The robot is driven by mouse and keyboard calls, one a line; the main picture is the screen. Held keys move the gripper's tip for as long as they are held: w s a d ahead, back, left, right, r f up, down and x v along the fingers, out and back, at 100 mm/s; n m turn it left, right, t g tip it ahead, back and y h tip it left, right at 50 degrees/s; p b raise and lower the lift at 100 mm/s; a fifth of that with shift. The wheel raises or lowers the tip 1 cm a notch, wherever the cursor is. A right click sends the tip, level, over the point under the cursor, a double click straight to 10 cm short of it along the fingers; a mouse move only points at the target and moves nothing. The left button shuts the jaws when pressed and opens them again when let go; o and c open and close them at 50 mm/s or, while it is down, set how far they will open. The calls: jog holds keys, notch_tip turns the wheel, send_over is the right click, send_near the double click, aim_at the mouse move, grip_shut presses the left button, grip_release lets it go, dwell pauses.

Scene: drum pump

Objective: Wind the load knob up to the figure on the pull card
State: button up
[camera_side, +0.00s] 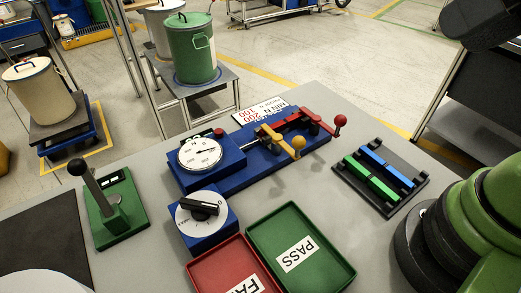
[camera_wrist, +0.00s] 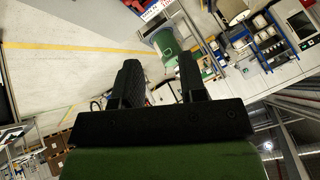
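The load knob (camera_side: 205,207) is a black bar knob on a white dial, on a blue box (camera_side: 217,236) at the table's front middle. Its dial has marks, with a 0 legible near its upper right; the setting is too small to read. The pull card (camera_side: 262,110) is white with upside-down lettering, apparently "MIN", "N", "200" and "100", behind the blue pull tester (camera_side: 262,160). The tester has a round white gauge (camera_side: 200,154) with a dark needle. In the wrist view my gripper (camera_wrist: 160,78) is open and empty, its two black fingers apart, pointing away from the knob.
A green lever unit (camera_side: 113,210) stands left. The tester carries yellow (camera_side: 298,143) and red (camera_side: 340,120) ball handles. A black rack (camera_side: 380,176) holds green and blue bars.

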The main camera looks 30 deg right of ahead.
jog(key=n+g+h, duration=0.2)
jog(key=n+g, duration=0.5)
jog(key=n, duration=0.6)
send_over(202, 204)
notch_tip(202, 204, down, 17)
notch_tip(202, 204, down, 9)
jog(key=shift+f, duration=0.1)
grip_shut()
